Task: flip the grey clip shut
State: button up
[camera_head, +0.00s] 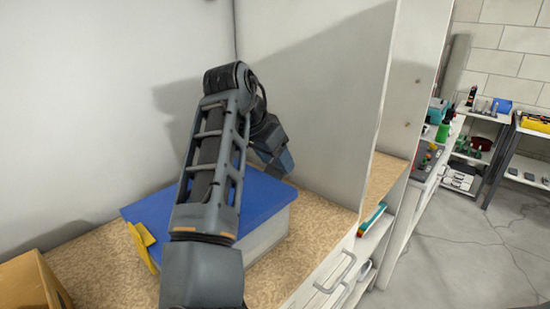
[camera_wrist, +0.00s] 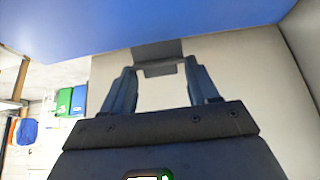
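A box with a blue lid (camera_head: 262,193) and pale grey sides (camera_head: 266,238) stands on the shelf board. A yellow clip (camera_head: 141,245) sticks out at its left side. In the wrist view the blue lid (camera_wrist: 150,22) runs across the top. A grey clip (camera_wrist: 157,51) shows at the lid's edge, just beyond and between my fingertips. I cannot tell its exact angle or whether my fingers touch it. My gripper (camera_wrist: 160,72) has its two fingers apart. In the head view my gripper (camera_head: 277,162) is at the box's far right, and the grey clip is hidden there.
A tan cardboard box (camera_head: 28,284) stands at the lower left. White walls close in the back and right of the shelf board (camera_head: 105,274). A white handle (camera_head: 335,274) is at the front edge. Other shelving with small goods (camera_head: 480,140) stands farther right.

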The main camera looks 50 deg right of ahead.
jog(key=shift+o, duration=0.7)
jog(key=v, duration=0.8)
jog(key=shift+b, duration=0.35)
jog(key=shift+d, duration=0.1)
